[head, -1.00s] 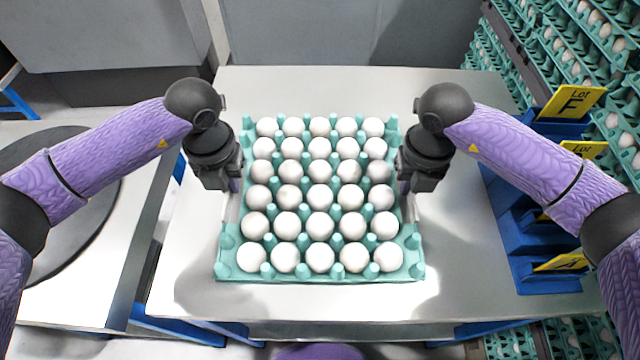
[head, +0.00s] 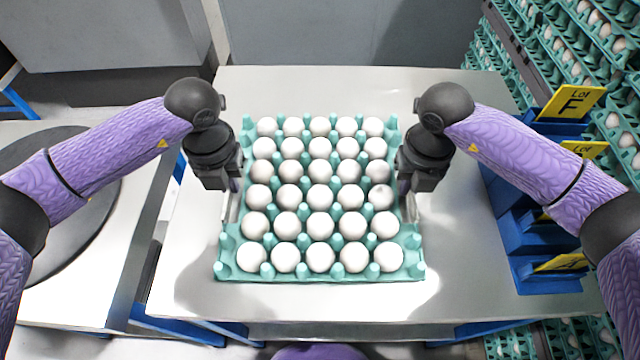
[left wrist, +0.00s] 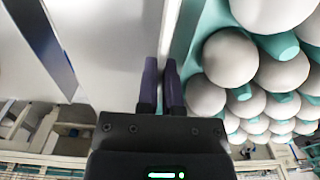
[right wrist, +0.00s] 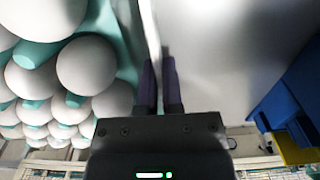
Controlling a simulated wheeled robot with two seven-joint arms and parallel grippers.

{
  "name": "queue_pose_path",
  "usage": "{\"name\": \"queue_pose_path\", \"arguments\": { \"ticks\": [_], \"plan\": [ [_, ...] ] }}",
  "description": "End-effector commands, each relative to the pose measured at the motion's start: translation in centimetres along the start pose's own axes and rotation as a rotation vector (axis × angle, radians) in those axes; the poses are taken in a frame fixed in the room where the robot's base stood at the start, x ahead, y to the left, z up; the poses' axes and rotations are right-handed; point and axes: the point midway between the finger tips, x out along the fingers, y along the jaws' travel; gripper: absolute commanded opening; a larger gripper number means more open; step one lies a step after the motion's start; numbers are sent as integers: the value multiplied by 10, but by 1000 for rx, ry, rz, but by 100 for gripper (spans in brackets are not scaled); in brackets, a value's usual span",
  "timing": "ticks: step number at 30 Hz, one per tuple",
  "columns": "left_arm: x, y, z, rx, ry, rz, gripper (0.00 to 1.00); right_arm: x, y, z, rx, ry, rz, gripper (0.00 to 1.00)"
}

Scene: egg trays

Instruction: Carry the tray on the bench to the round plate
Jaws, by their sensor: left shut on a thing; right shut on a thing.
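The teal egg tray (head: 320,274), full of white eggs in rows, is at the middle of the pale bench (head: 460,260). My left gripper (head: 232,196) is shut on the tray's left edge; its fingers (left wrist: 161,88) pinch the rim in the left wrist view. My right gripper (head: 408,196) is shut on the right edge; its fingers (right wrist: 158,85) pinch the rim in the right wrist view. The tray looks level. I cannot tell whether its underside touches the bench. The dark round plate (head: 70,215) lies on the left table, partly hidden behind my left arm.
A gap separates the bench from the left table (head: 120,270). Blue holders with yellow lot cards (head: 570,102) stand along the bench's right side. Stacked egg trays (head: 540,60) rise at the back right. The bench behind the tray is clear.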

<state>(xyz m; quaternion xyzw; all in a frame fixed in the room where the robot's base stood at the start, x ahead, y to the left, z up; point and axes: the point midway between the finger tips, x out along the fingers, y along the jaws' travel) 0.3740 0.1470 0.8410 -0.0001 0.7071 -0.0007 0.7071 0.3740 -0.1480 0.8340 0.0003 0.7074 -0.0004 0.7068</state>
Motion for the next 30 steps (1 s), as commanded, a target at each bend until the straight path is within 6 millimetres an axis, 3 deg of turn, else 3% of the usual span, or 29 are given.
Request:
{"name": "queue_pose_path", "arguments": {
  "ticks": [5, 16, 30],
  "plan": [
    [-10, 0, 1, 0, -6, -1, 0, -10, 0, 1, 0, -7, 2, 0],
    [-61, 0, 1, 0, -27, -1, 0, -62, 0, 2, 0, -28, 2, 0],
    [-60, 0, 1, 0, -27, -1, 0, -60, 0, 1, 0, -27, 2, 0]
  ]
}}
